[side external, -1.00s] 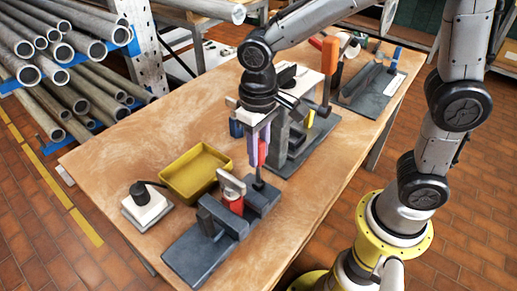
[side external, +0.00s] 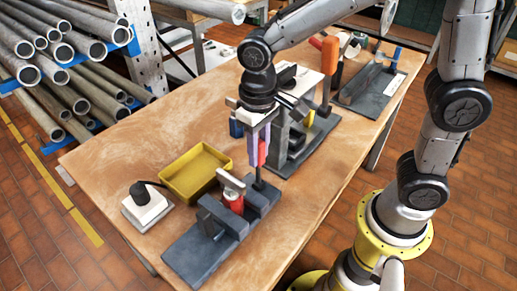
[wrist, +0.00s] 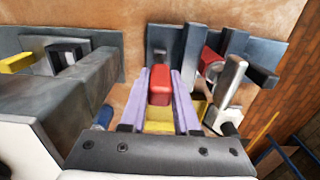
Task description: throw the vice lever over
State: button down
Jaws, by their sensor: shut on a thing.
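The grey vice (side external: 190,256) lies on the near part of the wooden table and also shows in the wrist view (wrist: 190,48). A red cylinder (side external: 234,203) with a grey T-shaped top (side external: 231,184) sits at its jaws. The vice lever is a dark rod (side external: 258,180) with a red grip (side external: 262,154), standing about upright at the vice's far end. My gripper (side external: 260,148) comes down from above, its lilac fingers shut on the red grip. In the wrist view the grip (wrist: 160,86) lies between both fingers; the lever's foot is mostly hidden there.
A yellow tray (side external: 196,172) and a white block with a black knob (side external: 147,204) stand left of the vice. The table's left far area is clear.

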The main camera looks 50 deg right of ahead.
jog(key=shift+s, duration=0.15)
jog(key=s+f+t, duration=0.3)
jog(key=s+t, duration=0.4)
jog(key=t, duration=0.2)
jog(key=shift+s, duration=0.35)
dwell(0.5)
jog(key=shift+s+f, duration=0.1)
jog(key=shift+f, duration=0.1)
dwell(0.3)
jog(key=c, duration=0.6)
grip_release()
jog(key=shift+c, duration=0.2)
